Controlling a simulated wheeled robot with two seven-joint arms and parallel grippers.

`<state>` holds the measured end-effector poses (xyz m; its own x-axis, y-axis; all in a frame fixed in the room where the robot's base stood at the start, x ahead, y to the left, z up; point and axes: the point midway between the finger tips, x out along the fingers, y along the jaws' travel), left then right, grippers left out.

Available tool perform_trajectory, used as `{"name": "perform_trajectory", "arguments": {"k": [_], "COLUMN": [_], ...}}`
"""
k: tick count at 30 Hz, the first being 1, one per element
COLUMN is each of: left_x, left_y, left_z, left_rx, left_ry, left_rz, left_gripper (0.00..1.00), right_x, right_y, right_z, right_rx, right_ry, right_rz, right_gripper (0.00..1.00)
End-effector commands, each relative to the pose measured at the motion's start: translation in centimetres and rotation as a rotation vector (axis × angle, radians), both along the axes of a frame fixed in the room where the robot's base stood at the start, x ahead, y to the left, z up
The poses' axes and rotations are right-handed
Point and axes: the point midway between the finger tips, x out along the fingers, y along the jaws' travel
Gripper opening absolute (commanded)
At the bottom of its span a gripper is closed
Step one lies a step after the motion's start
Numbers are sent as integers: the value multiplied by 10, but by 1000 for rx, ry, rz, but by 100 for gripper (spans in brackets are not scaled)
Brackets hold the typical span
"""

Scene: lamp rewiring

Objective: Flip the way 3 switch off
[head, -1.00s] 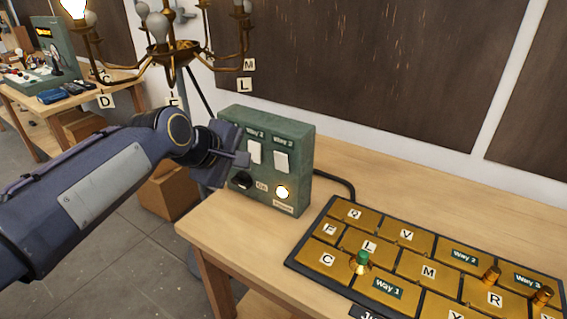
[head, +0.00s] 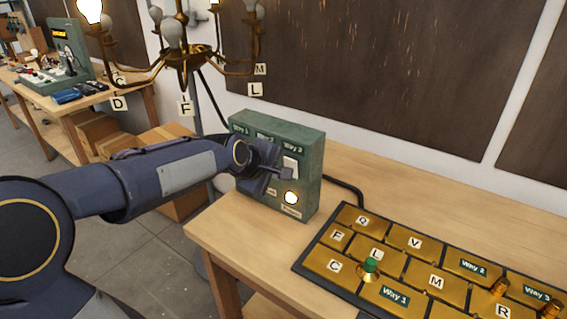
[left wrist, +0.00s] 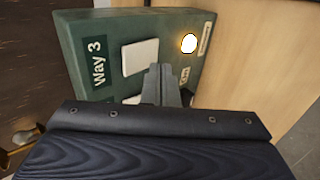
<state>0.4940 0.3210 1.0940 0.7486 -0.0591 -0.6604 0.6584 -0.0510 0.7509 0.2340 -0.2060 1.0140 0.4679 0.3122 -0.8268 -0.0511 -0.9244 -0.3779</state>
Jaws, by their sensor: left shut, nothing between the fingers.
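The green switch box (head: 310,170) stands on the wooden bench, with labelled white switches on its front. The white way 3 switch (head: 290,165) shows at the box's right side, and in the left wrist view (left wrist: 140,57) beside its "Way 3" label (left wrist: 97,62). I cannot tell which way it is tipped. My left gripper (head: 287,173) is shut and empty at the box front, by the lower end of that switch; its fingertips (left wrist: 161,72) show there too. I cannot tell whether they touch it. My arm hides the other switches. My right gripper is out of view.
A round lamp (head: 291,198) glows low on the box. A brass terminal board (head: 445,262) with lettered tiles and a green knob (head: 370,264) lies to the right. A chandelier (head: 185,55) hangs behind my left arm, with a lit bulb (head: 90,10).

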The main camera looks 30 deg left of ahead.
Motion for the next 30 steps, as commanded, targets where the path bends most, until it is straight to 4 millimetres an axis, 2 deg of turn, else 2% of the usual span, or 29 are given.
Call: {"name": "perform_trajectory", "arguments": {"k": [3, 7, 19, 22, 30], "left_x": [16, 26, 29, 37, 36], "left_y": [-2, -2, -3, -4, -3], "left_z": [6, 6, 6, 12, 10], "left_rx": [0, 1, 1, -1, 0], "left_ry": [0, -1, -2, -1, 1], "left_rz": [-1, -1, -1, -4, 0], "left_gripper": [0, 0, 0, 0, 0], "right_x": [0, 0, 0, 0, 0], "right_y": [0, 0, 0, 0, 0], "right_z": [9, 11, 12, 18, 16], "right_rx": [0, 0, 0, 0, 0], "right_ry": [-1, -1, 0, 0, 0], "right_rz": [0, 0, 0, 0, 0], "right_gripper": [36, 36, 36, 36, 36]}}
